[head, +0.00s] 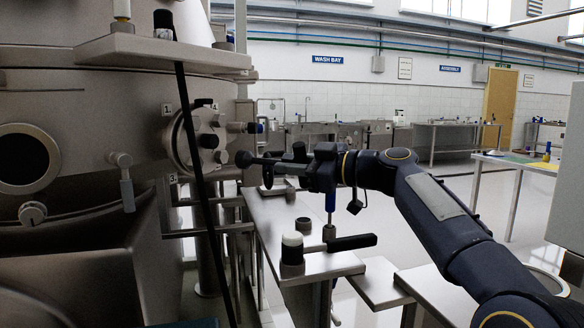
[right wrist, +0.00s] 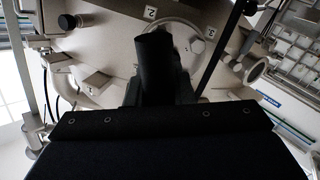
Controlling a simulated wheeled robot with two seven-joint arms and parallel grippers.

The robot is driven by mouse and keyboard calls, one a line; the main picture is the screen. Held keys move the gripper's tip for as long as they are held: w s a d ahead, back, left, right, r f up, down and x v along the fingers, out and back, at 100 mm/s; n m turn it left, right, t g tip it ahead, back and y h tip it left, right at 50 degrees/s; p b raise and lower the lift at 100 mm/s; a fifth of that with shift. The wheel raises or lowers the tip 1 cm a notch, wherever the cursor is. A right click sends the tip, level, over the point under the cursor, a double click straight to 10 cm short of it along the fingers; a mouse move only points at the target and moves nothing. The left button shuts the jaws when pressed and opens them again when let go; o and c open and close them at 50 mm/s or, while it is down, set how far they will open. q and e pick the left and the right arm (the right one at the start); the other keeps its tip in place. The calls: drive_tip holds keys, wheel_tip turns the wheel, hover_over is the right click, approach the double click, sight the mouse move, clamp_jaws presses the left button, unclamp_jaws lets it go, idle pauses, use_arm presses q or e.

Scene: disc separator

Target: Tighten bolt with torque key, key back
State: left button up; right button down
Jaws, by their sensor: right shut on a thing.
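My right gripper (head: 300,170) reaches in from the right and is shut on a dark tool, which I take to be the torque key (head: 268,162). The key lies roughly level, its round head pointing left at the separator's round flange (head: 182,150). The flange carries several bolt knobs and number labels. The head appears close to the flange's lower right edge; I cannot tell whether it touches a bolt. In the right wrist view the black key (right wrist: 154,68) points up toward the flange, hiding part of it; labels 1, 2 and 3 show around it. My left gripper is not in view.
A dark slanted bar (head: 190,130) crosses in front of the flange. Below my gripper, a steel bench (head: 265,212) holds a black-and-white cylinder (head: 292,250) and a black handle (head: 350,243). Open floor lies behind.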

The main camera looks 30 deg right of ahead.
drive_tip(key=shift+x, duration=1.65)
drive_tip(key=shift+r, duration=0.1)
drive_tip(key=shift+w+a, duration=0.4)
drive_tip(key=shift+w, duration=0.3)
drive_tip(key=shift+w+a, duration=0.25)
drive_tip(key=shift+w, duration=0.1)
